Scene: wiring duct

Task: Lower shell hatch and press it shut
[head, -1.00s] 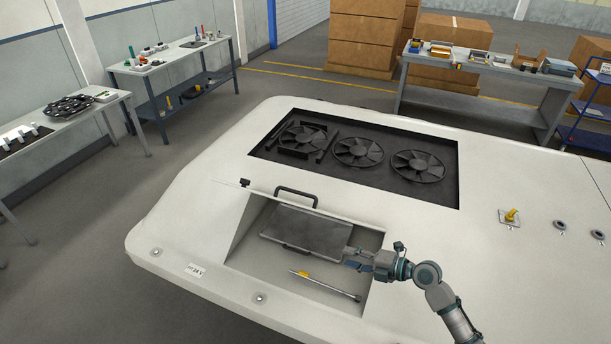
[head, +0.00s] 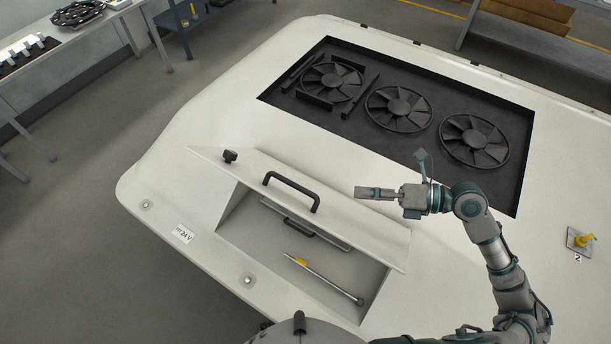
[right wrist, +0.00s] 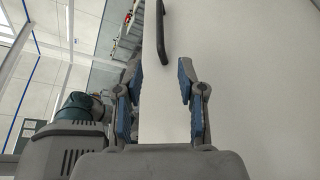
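The hatch is a pale panel (head: 345,218) with a black bar handle (head: 292,190), tilted over the open compartment (head: 235,225) in the white shell. The compartment's front part is uncovered. A grey box with a dark handle (head: 300,228) sits inside, mostly hidden by the hatch. My right gripper (head: 362,192) is above the hatch's far side, right of the handle. In the right wrist view its fingers (right wrist: 160,85) are apart, with a pale surface between and beyond them. The black handle (right wrist: 164,35) shows past the fingertips; contact cannot be told. My left gripper is not visible.
A rod with a yellow clip (head: 325,280) lies along the compartment's front. Behind the hatch is a dark recess with several fans (head: 398,108). A yellow knob (head: 584,239) stands on the shell at right. A small black catch (head: 230,156) is at the hatch's left.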

